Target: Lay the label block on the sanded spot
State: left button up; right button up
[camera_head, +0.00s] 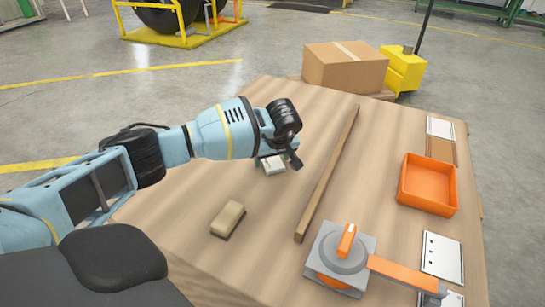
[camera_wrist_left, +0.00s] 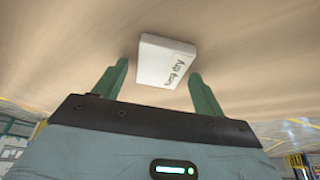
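The label block (camera_head: 273,168) is a small white block on the wooden tabletop, just below my left gripper in the head view. In the left wrist view, the label block (camera_wrist_left: 165,62) shows dark lettering that reads "keep dry". My left gripper (camera_head: 279,160) is low over the table at the block. In the left wrist view, the green fingers of my left gripper (camera_wrist_left: 158,88) are spread apart, with the block between and just beyond their tips. A gap shows at the left finger; contact at the right one is unclear. I cannot make out a sanded spot. My right gripper is out of view.
A tan block (camera_head: 228,218) lies nearer me on the table. A long wooden strip (camera_head: 328,175) runs to the right. Beyond it are an orange tray (camera_head: 428,184), a grey-and-orange tool (camera_head: 343,258) and white cards (camera_head: 442,257). A cardboard box (camera_head: 345,68) stands behind the table.

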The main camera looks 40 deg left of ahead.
pick_arm(q)
jog(key=shift+d+r, duration=0.1)
jog(key=shift+r, duration=0.45)
jog(key=p+v, duration=0.3)
jog(key=v, duration=0.8)
jog(key=shift+s, duration=0.15)
